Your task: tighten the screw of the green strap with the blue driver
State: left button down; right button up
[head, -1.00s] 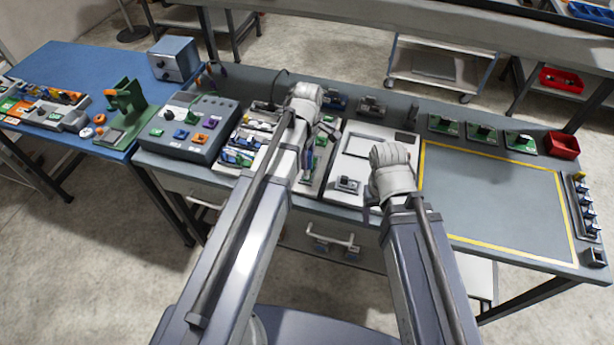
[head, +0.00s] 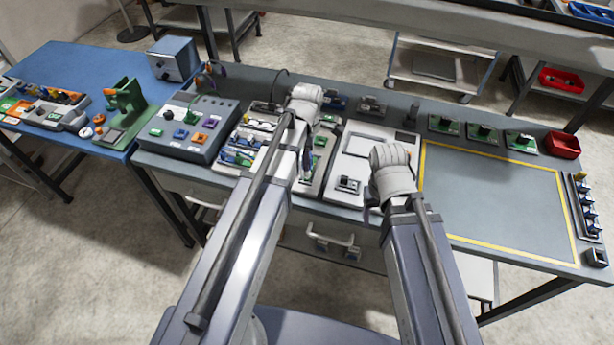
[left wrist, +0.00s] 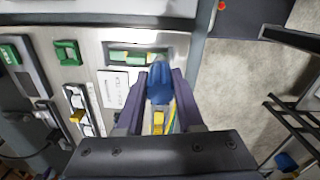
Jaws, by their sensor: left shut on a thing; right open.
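My left gripper (left wrist: 158,100) is shut on the blue driver (left wrist: 160,84), with its dark fingers on either side of the blue handle. A yellow piece shows between the fingers below the handle; the driver's tip is hidden. Just above the driver in the left wrist view, a green bar (left wrist: 126,57) lies in a recess of a pale panel; it may be the green strap, and its screw cannot be made out. In the head view my left gripper (head: 306,172) points down over the panel in the bench's middle. My right gripper (head: 371,206) is open and mostly hidden by its wrist.
Other green parts (left wrist: 67,53) sit on the panel. A grey button box (head: 190,118) stands left. The yellow-outlined area (head: 490,200) at right is clear.

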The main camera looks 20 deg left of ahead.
pick_arm(q)
jog(key=shift+f, duration=0.2)
jog(key=shift+f+b, duration=0.4)
jog(key=shift+b, duration=0.15)
